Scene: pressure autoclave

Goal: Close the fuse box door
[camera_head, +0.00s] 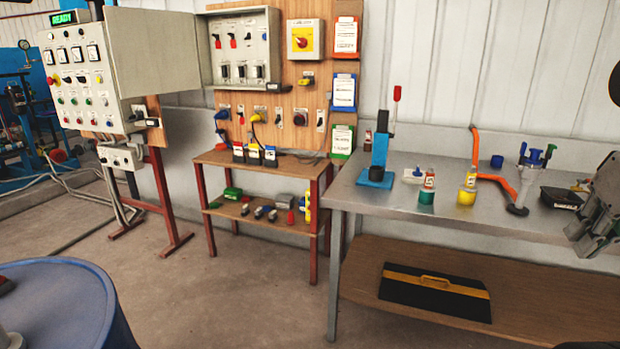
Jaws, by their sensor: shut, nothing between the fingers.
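The fuse box (243,27) is a grey open-fronted case on the wooden board at the back wall, with switches and fuses showing inside. Its grey door (153,52) stands wide open, swung out to the left of the case. My gripper (580,232) shows at the right edge, partly cut off by the frame. It is shut and empty, in front of the metal bench's right part. It is far to the right of the fuse box and touches neither the box nor its door.
A control panel (78,75) on a red stand is left of the open door. A low wooden table (280,163) stands below the fuse box. The metal bench (400,203) holds tools and cups. A blue barrel (65,310) is at front left. The floor between is clear.

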